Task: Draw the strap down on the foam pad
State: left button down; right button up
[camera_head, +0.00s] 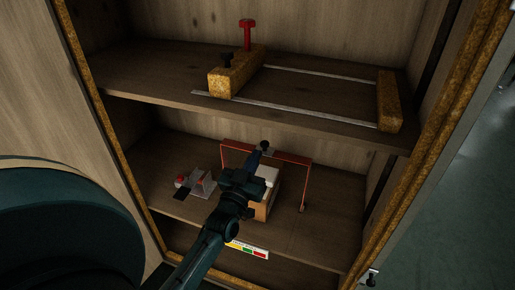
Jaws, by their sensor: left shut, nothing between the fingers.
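A pale, whitish pad (270,172), which looks like the foam pad, sits on a tan block (261,211) on the lower shelf. A thin orange-red band (291,156) rises like an arch behind and around it, its right end (302,208) hanging by the block; it looks like the strap. My left gripper (264,147) is shut and empty, its tip at the arch's top bar. I cannot tell whether it touches the band. My left arm hides the pad's left part and some of the block. My right gripper is not in view.
A small grey clamp-like device (203,183) with a red knob stands left of the block. A colored label (248,250) is on the shelf's front. The upper shelf (165,85) overhangs and holds a tan frame (388,101) with rails. The lower shelf's right side is clear.

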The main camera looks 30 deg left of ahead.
pick_arm(q)
notch_tip(320, 180, up, 3)
jog(key=d+m+g+h+b, duration=0.1)
jog(key=d+g+h, duration=0.1)
jog(key=g, duration=0.1)
jog(key=g+y+b, duration=0.2)
jog(key=b, duration=0.1)
send_over(263, 144)
jog(key=s+d, duration=0.1)
jog(key=s, duration=0.1)
jog(key=shift+d+f+n+b, duration=0.1)
jog(key=shift+f+n+b, duration=0.35)
jog(key=shift+f, duration=1.5)
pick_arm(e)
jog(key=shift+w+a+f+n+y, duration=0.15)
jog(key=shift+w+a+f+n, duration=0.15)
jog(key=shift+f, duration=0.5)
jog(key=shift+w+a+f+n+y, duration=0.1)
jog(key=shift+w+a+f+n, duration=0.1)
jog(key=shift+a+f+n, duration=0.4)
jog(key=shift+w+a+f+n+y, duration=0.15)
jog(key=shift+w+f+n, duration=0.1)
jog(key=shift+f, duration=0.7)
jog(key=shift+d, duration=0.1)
